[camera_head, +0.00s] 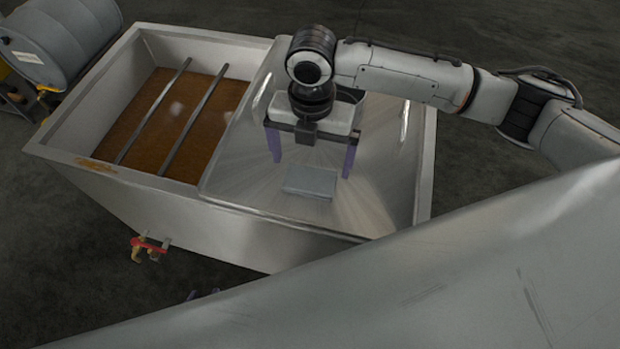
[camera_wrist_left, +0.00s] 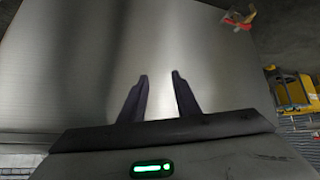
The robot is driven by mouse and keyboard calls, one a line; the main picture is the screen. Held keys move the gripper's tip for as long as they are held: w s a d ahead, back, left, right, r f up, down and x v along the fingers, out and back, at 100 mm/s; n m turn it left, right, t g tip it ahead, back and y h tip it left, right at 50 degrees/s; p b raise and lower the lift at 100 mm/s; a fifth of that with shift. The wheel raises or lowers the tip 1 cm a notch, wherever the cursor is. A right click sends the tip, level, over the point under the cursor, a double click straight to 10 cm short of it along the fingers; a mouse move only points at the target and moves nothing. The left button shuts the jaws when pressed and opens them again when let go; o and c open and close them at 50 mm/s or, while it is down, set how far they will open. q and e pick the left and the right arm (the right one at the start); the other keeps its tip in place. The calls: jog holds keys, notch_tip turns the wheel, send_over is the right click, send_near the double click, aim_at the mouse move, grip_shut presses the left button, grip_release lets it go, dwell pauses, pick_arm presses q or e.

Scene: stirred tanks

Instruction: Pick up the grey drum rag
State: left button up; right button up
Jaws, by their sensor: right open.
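The grey drum rag (camera_head: 310,182) looks like a flat, folded grey pad. It lies on the sloping metal cover of the tank in the head view. My right gripper (camera_head: 312,169) is over the cover, its purple fingers pointing down and spread wide. The fingertips are to either side of the rag's far end, with nothing held; whether they touch the cover I cannot tell. My left gripper (camera_head: 202,293) shows only as purple tips beyond the foreground surface. In the left wrist view its fingers (camera_wrist_left: 159,75) are apart and empty, facing a metal wall.
The tank (camera_head: 240,222) has an open bay with brown liquid (camera_head: 160,108) and two bars across it. A blue-grey drum (camera_head: 62,40) lies at far left. A large grey surface (camera_head: 430,270) fills the foreground.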

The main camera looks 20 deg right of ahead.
aim_at(311, 176)
jog(key=f, duration=0.4)
jog(key=shift+s, duration=0.35)
jog(key=shift+w+f, duration=0.1)
jog(key=shift+f, duration=0.4)
jog(key=c, duration=0.9)
jog(key=shift+a+r+p, duration=0.1)
jog(key=shift+r+p, duration=0.2)
jog(key=shift+r, duration=4.75)
